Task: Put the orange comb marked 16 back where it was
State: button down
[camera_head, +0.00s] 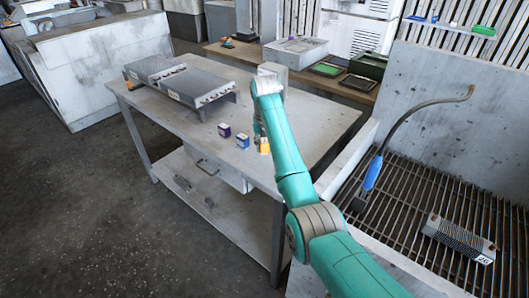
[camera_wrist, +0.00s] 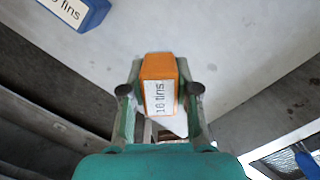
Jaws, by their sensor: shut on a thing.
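The orange comb (camera_wrist: 160,72) is a small block with a white label reading "16 fins". My gripper (camera_wrist: 160,95) is shut on it, with one finger on each side. In the head view the orange comb (camera_head: 264,146) is at the front edge area of the grey metal table (camera_head: 290,110), below my gripper (camera_head: 261,132). I cannot tell whether it touches the tabletop. A blue comb (camera_head: 242,141) stands just left of it, and a purple comb (camera_head: 224,130) is further left. The blue comb's label also shows in the wrist view (camera_wrist: 75,12), its number partly cut off.
A grey unit with a row of fittings (camera_head: 195,85) stands on the table's left part. The tabletop right of my gripper is clear.

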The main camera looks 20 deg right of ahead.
aim_at(264, 152)
jog(key=shift+f, duration=1.5)
jog(key=shift+f, duration=0.2)
jog(key=c, duration=0.9)
grip_release()
jog(key=shift+o, duration=0.2)
jog(key=shift+r, duration=0.1)
jog(key=shift+s+a+r, duration=0.1)
jog(key=shift+s+r, duration=0.05)
jog(key=shift+r, duration=1.1)
jog(key=shift+s+d+r, duration=0.1)
jog(key=shift+s+r, duration=0.05)
jog(key=shift+r, duration=1.15)
jog(key=shift+s+a+r, duration=0.1)
jog(key=shift+s+r, duration=0.05)
jog(key=shift+r, duration=1.1)
jog(key=shift+s, duration=0.1)
